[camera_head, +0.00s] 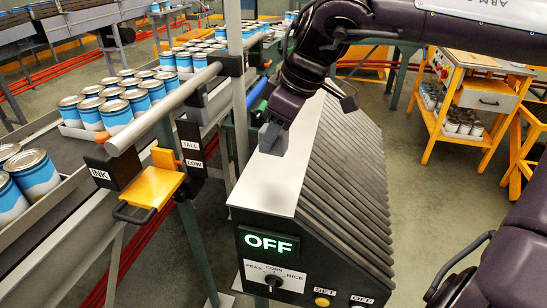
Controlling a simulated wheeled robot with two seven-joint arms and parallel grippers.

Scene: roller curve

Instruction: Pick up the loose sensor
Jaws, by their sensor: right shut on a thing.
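My right arm comes in from the top right and reaches down to the white top of the grey machine. My right gripper (268,124) is at the far left part of that top. It is shut on a small grey block (274,140), which looks like the loose sensor. The dark wrist hides part of the hold. I cannot tell whether the block touches the white top below it. My left gripper is not in view.
The machine (345,190) has a ribbed sloping side and a lit OFF display (268,243). An orange cart (466,105) stands back right.

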